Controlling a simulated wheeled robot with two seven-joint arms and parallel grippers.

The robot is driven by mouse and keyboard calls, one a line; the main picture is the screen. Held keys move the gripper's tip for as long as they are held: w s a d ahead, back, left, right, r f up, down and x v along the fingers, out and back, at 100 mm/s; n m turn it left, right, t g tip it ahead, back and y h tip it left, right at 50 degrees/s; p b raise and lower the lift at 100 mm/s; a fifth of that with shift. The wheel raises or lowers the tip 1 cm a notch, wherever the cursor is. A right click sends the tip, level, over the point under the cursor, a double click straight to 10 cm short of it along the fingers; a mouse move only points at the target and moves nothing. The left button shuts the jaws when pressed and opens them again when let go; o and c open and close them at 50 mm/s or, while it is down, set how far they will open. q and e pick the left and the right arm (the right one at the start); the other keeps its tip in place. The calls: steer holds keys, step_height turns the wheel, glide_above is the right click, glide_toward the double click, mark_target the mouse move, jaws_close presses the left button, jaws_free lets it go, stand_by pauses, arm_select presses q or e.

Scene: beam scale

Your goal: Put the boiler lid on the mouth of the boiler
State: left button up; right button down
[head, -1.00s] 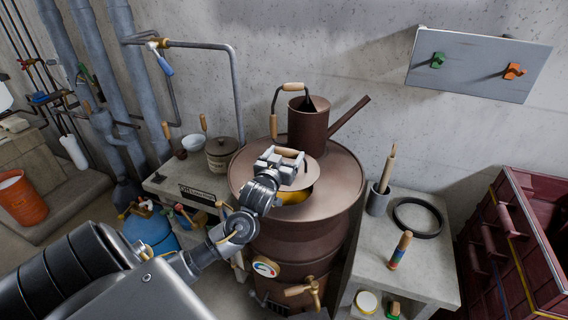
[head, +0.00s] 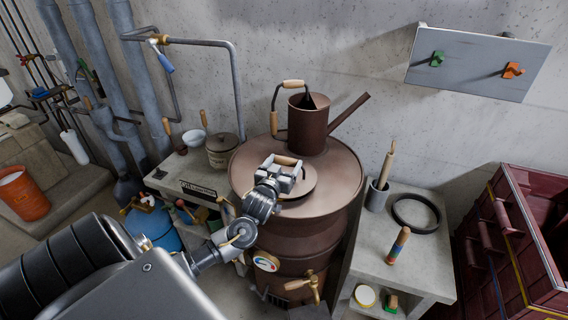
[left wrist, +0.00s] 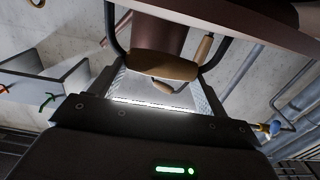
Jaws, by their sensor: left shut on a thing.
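The boiler (head: 335,195) is a large brown drum with a gauge and a tap on its front. The round brown boiler lid (head: 309,182) is over the boiler's top, and the mouth is hidden beneath it. I cannot tell whether the lid is seated or slightly above. My left gripper (head: 286,164) is shut on the lid's wooden handle from above. In the left wrist view the wooden handle (left wrist: 165,66) with black side arms lies between the fingers. My right gripper is not in view.
A brown spouted can (head: 307,130) with wooden-gripped handles stands on the boiler's back, close behind the lid. A side table at right holds a black ring (head: 417,215), a striped-handled tool (head: 398,246) and a grey cup (head: 377,196). A lidded pot (head: 222,152) stands left on a bench.

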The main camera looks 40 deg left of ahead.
arm_select(q)
steer(key=o, duration=1.8)
steer(key=shift+s+d+r+p, duration=0.15)
steer(key=shift+r+p, duration=0.2)
steer(key=shift+r, duration=0.35)
steer(key=b+v, duration=0.4)
steer(key=v, duration=0.7)
steer(key=shift+s, duration=0.4)
steer(key=shift+d+f, duration=0.1)
steer(key=shift+f, duration=0.05)
